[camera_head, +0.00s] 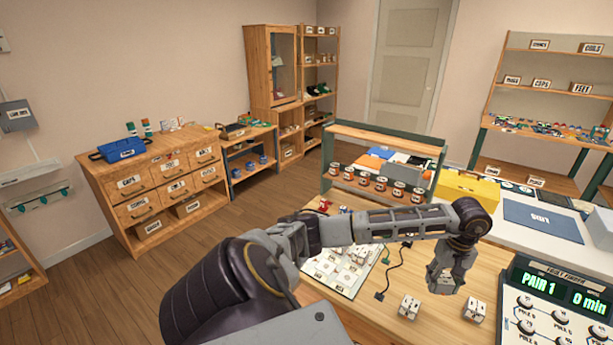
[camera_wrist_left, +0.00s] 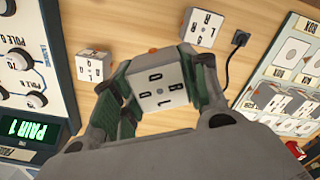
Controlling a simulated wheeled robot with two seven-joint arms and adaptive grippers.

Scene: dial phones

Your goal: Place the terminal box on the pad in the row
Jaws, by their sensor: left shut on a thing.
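My left gripper (camera_head: 444,272) is shut on a white terminal box (camera_head: 441,287) above the wooden table. In the left wrist view the box (camera_wrist_left: 158,88) sits between the green-grey fingers of the gripper (camera_wrist_left: 160,80), its lettered face toward the camera. A light board with a row of pads (camera_head: 335,280) lies to the left of the gripper, partly hidden by my arm. The board (camera_wrist_left: 283,60) also shows at the right of the left wrist view, with several grey boxes on it. My right gripper is not in view.
Two more white boxes stand on the table, one nearer the board (camera_head: 409,306) and one nearer the tester (camera_head: 475,310). The line tester (camera_head: 555,305) reads PAIR 1. A black cable (camera_head: 388,278) lies beside the board. A shelf with several cans (camera_head: 380,185) stands behind.

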